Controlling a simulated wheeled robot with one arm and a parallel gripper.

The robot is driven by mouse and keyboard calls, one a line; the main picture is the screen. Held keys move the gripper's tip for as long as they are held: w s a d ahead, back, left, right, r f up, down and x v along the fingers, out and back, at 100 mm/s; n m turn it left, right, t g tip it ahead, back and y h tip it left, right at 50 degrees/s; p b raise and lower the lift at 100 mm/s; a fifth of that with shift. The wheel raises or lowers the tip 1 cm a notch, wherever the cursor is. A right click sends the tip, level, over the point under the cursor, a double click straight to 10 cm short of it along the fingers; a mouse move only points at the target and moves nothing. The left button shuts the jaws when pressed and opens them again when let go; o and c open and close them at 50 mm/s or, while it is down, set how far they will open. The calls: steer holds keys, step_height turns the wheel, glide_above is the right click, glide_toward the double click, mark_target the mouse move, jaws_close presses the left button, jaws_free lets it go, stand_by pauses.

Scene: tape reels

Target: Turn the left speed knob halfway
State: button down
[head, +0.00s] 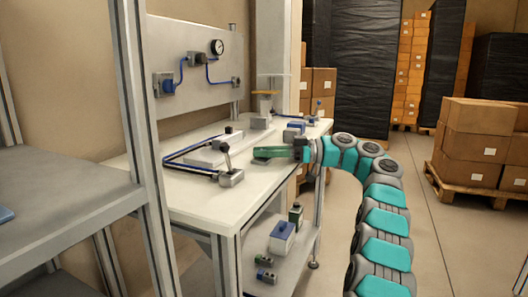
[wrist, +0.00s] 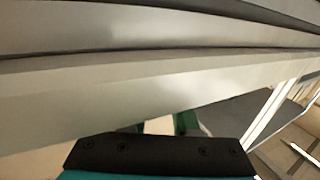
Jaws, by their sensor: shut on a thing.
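My gripper (head: 262,154) reaches in from the right over the white workbench (head: 200,200). Its green fingers point left, beside a pale grey-white block (head: 212,151) with blue tubing. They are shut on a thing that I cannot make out. In the wrist view a long pale grey edge (wrist: 150,85) fills the space in front of my gripper, and a green finger (wrist: 186,122) shows only in part. I cannot pick out the left speed knob in either view.
A valve with an upright lever (head: 228,165) stands left of my gripper on the bench. A panel with a gauge (head: 217,47) rises behind. A grey shelf frame (head: 150,170) stands in the left foreground. Boxes on a pallet (head: 482,150) are at right.

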steer(key=shift+a, duration=0.1)
steer(key=c, duration=0.7)
jaws_free()
